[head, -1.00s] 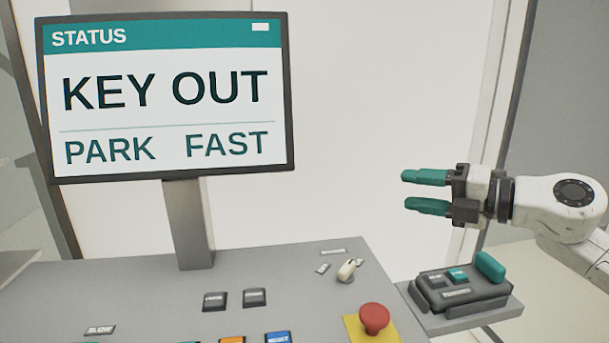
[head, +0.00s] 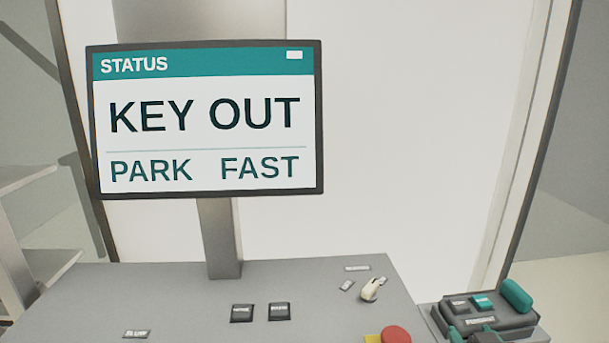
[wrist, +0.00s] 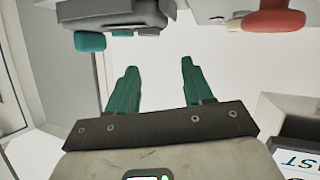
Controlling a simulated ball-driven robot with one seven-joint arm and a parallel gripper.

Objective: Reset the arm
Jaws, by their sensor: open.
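My gripper (wrist: 158,66) shows in the wrist view with its two green fingers apart and nothing between them. In the head view only a bit of green and dark, probably its fingertips, shows at the bottom right edge in front of the small control box (head: 518,319). The rest of my arm is out of that view. The status screen (head: 206,125) reads KEY OUT, PARK and FAST.
The grey console (head: 180,300) fills the lower middle, with two dark buttons, a cream lever switch (head: 371,289) and a red mushroom button (head: 396,335). The red button also shows in the wrist view (wrist: 272,20). White wall panels stand behind.

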